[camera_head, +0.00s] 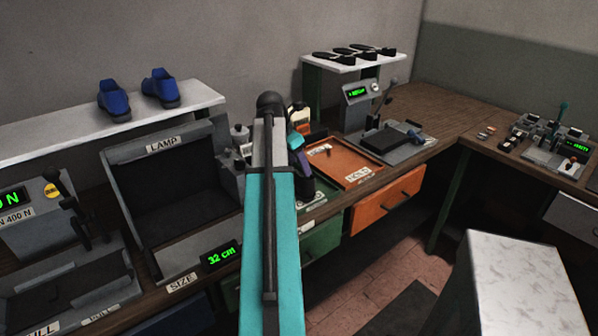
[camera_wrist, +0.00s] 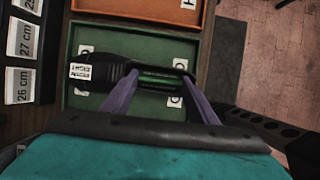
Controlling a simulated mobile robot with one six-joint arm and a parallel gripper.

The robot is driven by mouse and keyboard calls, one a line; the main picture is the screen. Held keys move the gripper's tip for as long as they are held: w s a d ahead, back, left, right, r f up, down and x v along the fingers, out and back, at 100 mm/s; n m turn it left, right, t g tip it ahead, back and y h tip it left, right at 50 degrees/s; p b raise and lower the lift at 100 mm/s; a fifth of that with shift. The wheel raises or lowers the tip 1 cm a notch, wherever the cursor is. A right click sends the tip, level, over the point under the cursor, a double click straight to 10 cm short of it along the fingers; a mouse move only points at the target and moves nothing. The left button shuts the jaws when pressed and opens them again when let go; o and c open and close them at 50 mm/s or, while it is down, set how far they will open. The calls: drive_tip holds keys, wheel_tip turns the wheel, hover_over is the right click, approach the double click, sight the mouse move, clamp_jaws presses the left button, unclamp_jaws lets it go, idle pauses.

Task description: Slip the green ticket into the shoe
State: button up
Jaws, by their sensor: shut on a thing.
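In the head view, my teal arm hides most of the gripper. A pair of blue shoes (camera_head: 115,100) stands upright on the white shelf at left, well away from the gripper; the second shoe (camera_head: 160,88) is beside the first.
Below the gripper is a green tray (camera_wrist: 150,45), with an orange tray (camera_head: 355,160) beside it. A LAMP box (camera_head: 165,200) stands left of my arm. A press (camera_head: 395,140) stands at back right. Black soles (camera_head: 350,52) lie on the rear shelf. A white-topped block (camera_head: 510,280) stands right.

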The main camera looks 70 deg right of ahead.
sight(298, 171)
drive_tip(key=shift+f, duration=1.7)
drive_tip(key=shift+f+p, duration=0.1)
drive_tip(key=shift+p, duration=0.2)
drive_tip(key=o, duration=0.8)
drive_tip(key=b+v, duration=0.1)
drive_tip(key=v, duration=1.1)
drive_tip(key=shift+b, duration=0.35)
drive_tip(key=shift+s, duration=0.1)
